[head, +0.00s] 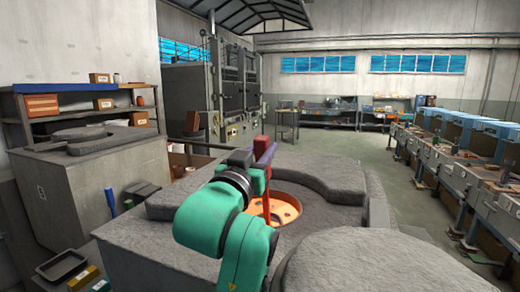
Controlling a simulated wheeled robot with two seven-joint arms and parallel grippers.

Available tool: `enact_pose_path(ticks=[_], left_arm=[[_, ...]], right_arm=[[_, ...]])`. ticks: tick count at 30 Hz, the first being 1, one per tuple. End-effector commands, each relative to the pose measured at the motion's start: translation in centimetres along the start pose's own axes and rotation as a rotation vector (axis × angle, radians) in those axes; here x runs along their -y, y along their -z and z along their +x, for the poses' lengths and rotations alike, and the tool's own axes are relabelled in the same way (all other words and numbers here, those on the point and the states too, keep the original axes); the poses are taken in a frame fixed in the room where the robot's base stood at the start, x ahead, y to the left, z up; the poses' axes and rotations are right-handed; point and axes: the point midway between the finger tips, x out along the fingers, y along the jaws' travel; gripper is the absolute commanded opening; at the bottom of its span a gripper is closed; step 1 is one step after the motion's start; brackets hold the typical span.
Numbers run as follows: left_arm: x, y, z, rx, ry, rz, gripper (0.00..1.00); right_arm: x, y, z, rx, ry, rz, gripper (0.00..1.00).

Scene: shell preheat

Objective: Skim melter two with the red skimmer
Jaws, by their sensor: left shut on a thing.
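My left gripper (260,168) is shut on the red skimmer (267,205) above the round opening of the near grey melter (340,185). The skimmer's red shaft stands roughly upright and reaches down to the opening. Orange glowing metal (285,211) with darker spots shows inside. My forearm hides part of the opening, and I cannot tell whether the skimmer's lower end touches the metal. No number shows clearly on this melter. My right gripper is not in view.
The melter's grey lid (375,262) lies at front right. A second grey melter (70,195) stands at left, with a blue-handled tool (110,202) and a dark tray (62,265) near it. A shelf (75,88) with boxes is behind. Benches (445,165) line the right; floor between is clear.

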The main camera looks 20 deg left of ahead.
Motion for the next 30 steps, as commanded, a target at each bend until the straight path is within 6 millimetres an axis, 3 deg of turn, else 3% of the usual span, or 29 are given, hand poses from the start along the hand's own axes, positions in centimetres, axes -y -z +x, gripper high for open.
enact_pose_path(ticks=[11,30], left_arm=[[-0.1,0.1,0.1,-0.001,0.001,0.000,0.00],[0.1,-0.8,5.5,-0.001,0.001,0.000,0.00]], right_arm=[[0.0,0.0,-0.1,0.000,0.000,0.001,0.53],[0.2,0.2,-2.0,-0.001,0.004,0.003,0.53]])
